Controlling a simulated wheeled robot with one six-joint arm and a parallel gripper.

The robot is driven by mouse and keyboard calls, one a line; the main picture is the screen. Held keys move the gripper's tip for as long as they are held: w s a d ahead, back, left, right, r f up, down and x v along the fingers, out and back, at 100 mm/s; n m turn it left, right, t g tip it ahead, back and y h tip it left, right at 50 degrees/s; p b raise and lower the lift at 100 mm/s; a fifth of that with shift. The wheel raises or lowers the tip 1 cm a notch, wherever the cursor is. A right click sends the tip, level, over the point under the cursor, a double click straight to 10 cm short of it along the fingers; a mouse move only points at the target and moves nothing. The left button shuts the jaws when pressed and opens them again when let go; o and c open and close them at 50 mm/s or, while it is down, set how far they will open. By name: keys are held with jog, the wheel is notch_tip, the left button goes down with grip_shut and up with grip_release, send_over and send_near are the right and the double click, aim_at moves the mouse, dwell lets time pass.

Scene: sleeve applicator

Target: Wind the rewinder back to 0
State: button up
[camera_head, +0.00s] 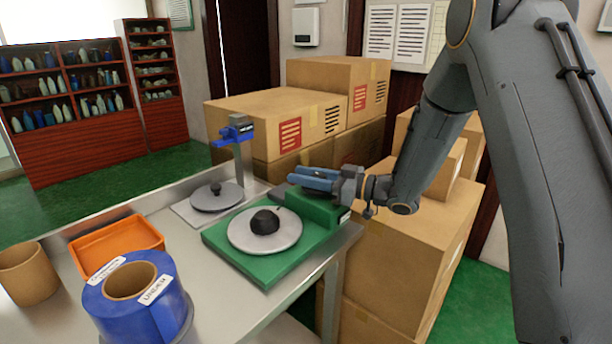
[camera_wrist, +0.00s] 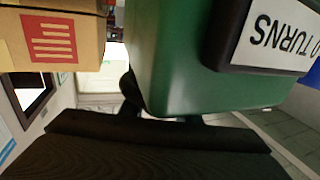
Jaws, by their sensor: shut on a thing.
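The green rewinder stands at the right end of the metal table, with a flat green base (camera_head: 232,247), a pale round plate with a dark lump on it (camera_head: 264,221), and a raised green housing (camera_head: 312,207). My gripper (camera_head: 296,180), with blue fingers, is at the top of this housing and shut on a small part, seemingly its crank. The grip itself is hidden. In the wrist view the green housing (camera_wrist: 180,70) fills the middle, with a small dark part (camera_wrist: 130,88) beside it.
A blue tape roll (camera_head: 140,305), an orange tray (camera_head: 112,247) and a cardboard core (camera_head: 28,274) are on the table's left. A grey stand with a disc (camera_head: 216,196) and blue head is behind the rewinder. Cardboard boxes (camera_head: 420,255) crowd the right and back.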

jog(key=shift+s+a+n+g+y+b, duration=0.1)
jog(key=shift+s+n+g+y+b, duration=0.2)
jog(key=shift+n+g, duration=1.05)
jog(key=shift+s+n+g+y+b, duration=0.15)
jog(key=shift+s+n+g, duration=0.45)
jog(key=shift+g, duration=1.35)
jog(key=shift+w+n, duration=0.2)
jog(key=shift+n, duration=0.05)
jog(key=shift+r, duration=0.1)
jog(key=o, duration=1)
jog(key=shift+o, duration=0.2)
jog(key=d, duration=0.7)
jog(key=shift+w+d+b, duration=0.1)
jog(key=shift+d+b, duration=0.2)
jog(key=shift+d, duration=0.05)
